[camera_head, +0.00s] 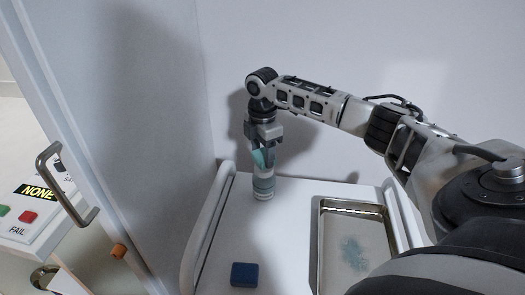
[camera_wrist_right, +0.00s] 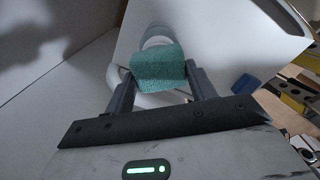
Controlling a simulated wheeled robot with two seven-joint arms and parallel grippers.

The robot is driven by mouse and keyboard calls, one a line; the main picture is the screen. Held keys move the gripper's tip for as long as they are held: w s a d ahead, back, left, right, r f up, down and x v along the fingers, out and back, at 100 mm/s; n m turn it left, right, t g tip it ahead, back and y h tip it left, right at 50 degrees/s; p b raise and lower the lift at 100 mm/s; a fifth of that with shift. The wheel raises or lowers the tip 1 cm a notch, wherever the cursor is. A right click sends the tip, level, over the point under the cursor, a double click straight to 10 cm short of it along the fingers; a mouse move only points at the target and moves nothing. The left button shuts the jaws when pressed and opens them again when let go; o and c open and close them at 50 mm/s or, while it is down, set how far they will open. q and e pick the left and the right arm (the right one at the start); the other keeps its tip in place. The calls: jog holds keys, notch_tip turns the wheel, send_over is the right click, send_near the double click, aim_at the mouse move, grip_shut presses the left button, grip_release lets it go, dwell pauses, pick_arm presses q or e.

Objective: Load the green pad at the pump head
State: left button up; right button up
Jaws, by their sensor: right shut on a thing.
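The green pad (camera_wrist_right: 158,69) is held between the two fingers of my right gripper (camera_wrist_right: 160,84) in the right wrist view. In the head view my right gripper (camera_head: 263,148) points down with the green pad (camera_head: 260,158) between its fingers. Directly below it is a white and grey-green cylinder (camera_head: 263,184), likely the pump head, standing upright at the back of the white surface. In the right wrist view the cylinder's round top (camera_wrist_right: 157,42) shows just beyond the pad. I cannot tell whether pad and cylinder touch. My left gripper is not in view.
A blue block (camera_head: 244,274) lies on the white surface (camera_head: 275,225) at the front. A metal tray (camera_head: 328,250) with a bluish-green stain is at the right. White rails edge the surface.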

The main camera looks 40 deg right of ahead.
aim_at(262, 155)
jog(key=shift+r, duration=3.5)
jog(key=shift+a, duration=0.1)
